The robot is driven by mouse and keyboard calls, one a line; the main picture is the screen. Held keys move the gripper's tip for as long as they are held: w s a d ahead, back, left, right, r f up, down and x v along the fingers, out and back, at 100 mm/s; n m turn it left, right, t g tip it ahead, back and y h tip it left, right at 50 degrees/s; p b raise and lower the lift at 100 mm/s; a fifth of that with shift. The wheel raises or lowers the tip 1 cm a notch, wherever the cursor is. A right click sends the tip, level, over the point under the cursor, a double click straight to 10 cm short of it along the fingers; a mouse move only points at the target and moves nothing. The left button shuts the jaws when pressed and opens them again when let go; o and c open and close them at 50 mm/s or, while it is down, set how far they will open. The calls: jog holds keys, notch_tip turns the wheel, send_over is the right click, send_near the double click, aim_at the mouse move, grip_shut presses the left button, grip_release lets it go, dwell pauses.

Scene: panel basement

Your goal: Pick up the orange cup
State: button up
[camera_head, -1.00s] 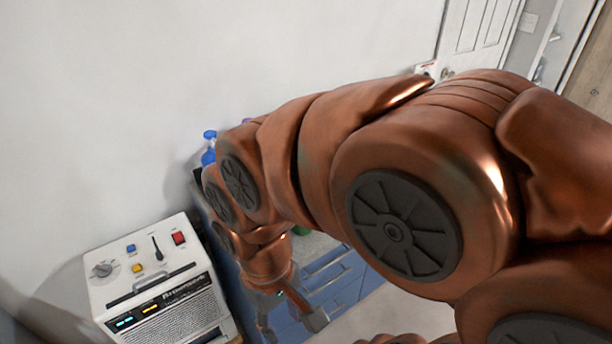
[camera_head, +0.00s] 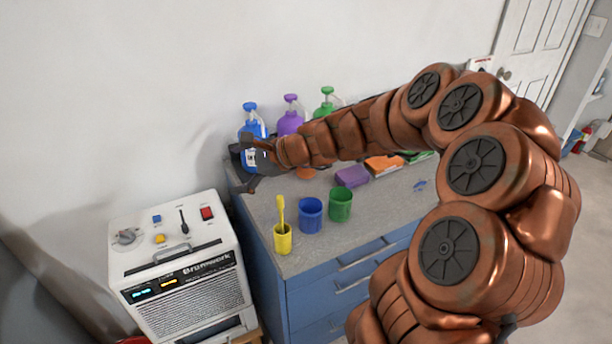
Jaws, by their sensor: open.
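A small orange object (camera_head: 305,173) shows just below my forearm on the grey-topped blue cabinet (camera_head: 300,258). It may be the orange cup, but my arm hides most of it. My gripper (camera_head: 250,166) is open at the cabinet's far left, in front of the blue bottle (camera_head: 250,124) and left of the orange object. No object shows between its fingers. A yellow cup (camera_head: 283,240) with a yellow handled tool in it, a blue cup (camera_head: 311,217) and a green cup (camera_head: 340,206) stand along the cabinet's front left.
Purple (camera_head: 290,118) and green (camera_head: 327,102) bottles stand behind my arm. A purple block (camera_head: 352,176) and an orange block (camera_head: 384,165) lie right of the cups. A white machine (camera_head: 183,270) stands left of the cabinet. The cabinet's right front top is mostly clear.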

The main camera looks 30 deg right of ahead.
jog(key=w+d+f+m+t+h+b, duration=0.1)
jog(key=d+f+m, duration=0.3)
jog(key=d, duration=0.4)
jog(key=w+d+f+m+t+h+b, duration=0.1)
jog(key=w+d+f+m+h, duration=0.1)
jog(key=d+m, duration=0.3)
jog(key=w+d+f+m+t+h+b, duration=0.1)
jog(key=d+f+m, duration=0.4)
jog(key=d, duration=0.8)
jog(key=shift+w+d+f+m+t+h+b, duration=0.1)
jog(key=shift+w+f+m+t+h+b, duration=0.15)
jog(key=shift+h, duration=0.35)
jog(key=shift+w+d+f+m+t+h+b, duration=0.15)
jog(key=shift+w+t+h, duration=0.15)
jog(key=shift+h, duration=0.3)
jog(key=shift+w, duration=0.1)
jog(key=shift+x, duration=1.25)
jog(key=x, duration=0.3)
jog(key=shift+w+f, duration=0.1)
jog(key=shift+f, duration=0.4)
jog(key=shift+w+f, duration=0.2)
jog(key=shift+w, duration=0.45)
jog(key=shift+c, duration=0.4)
jog(key=c, duration=1.3)
jog(key=shift+c, duration=0.2)
